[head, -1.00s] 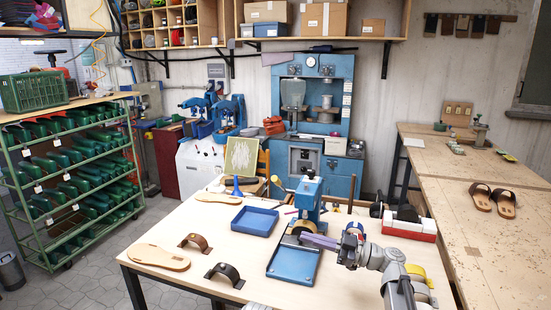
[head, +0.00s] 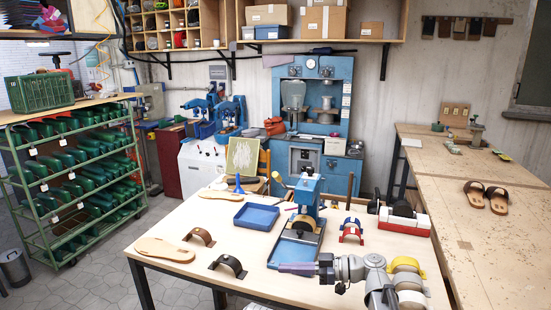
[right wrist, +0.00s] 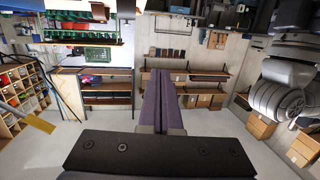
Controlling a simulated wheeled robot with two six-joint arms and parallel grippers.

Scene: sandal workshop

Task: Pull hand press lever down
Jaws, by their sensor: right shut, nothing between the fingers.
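The blue hand press (head: 308,192) stands on the table with its flat blue base plate (head: 284,252) toward me. A tan curved strap piece sits under its head. My right gripper (head: 297,268) is in front of the base plate's near edge, low in the view, pointing left. It is apart from the lever. Its purple fingers are closed together and empty, as the right wrist view (right wrist: 162,105) also shows.
A blue tray (head: 238,216) lies left of the press. Tan soles (head: 164,249) and brown curved straps (head: 228,264) lie at the left. A red and blue strap stand (head: 351,231) and a red and white block (head: 402,224) are at the right.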

